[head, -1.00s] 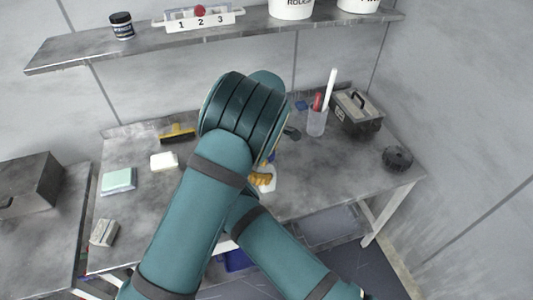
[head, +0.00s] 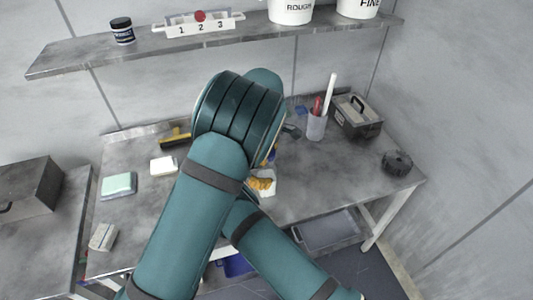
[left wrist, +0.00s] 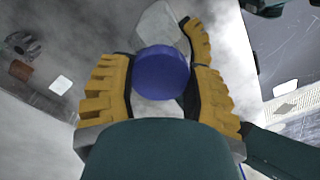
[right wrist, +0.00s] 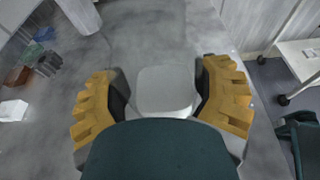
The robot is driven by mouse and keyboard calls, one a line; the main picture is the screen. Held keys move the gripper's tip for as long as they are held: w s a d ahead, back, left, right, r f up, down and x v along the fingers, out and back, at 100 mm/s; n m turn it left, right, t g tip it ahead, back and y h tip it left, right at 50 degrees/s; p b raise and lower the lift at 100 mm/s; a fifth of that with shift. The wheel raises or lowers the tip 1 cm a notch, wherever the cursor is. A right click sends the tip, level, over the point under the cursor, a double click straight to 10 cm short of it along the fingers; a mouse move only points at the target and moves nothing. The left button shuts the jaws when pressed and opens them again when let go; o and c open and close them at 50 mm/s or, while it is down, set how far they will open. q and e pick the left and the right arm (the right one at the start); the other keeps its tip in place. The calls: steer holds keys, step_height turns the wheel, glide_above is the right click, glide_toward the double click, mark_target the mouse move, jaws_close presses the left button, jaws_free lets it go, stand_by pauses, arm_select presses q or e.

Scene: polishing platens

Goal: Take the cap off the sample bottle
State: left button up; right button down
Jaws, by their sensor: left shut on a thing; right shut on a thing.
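The sample bottle (right wrist: 165,92) shows as a pale, rounded-square body between the yellow fingers of my right gripper (right wrist: 163,98) in the right wrist view. My right gripper is shut on it; it also shows low over the table in the head view (head: 262,184). The blue cap (left wrist: 162,72) is between the yellow fingers of my left gripper (left wrist: 160,85), which is shut on it. A pale shape like the bottle lies beyond the cap in the left wrist view. I cannot tell whether cap and bottle touch. My left arm hides most of this in the head view.
On the table are a green-topped block (head: 118,184), a white block (head: 163,165), a clear cup with pens (head: 315,127), a grey toolbox (head: 357,116) and a dark knob-like part (head: 397,163). A shelf (head: 150,48) runs above. Bare table lies to the right of my grippers.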

arm_select(q)
step_height(320, 180, up, 3)
steer(key=shift+r, duration=0.15)
arm_select(e)
jaws_free()
steer(key=shift+a, duration=0.1)
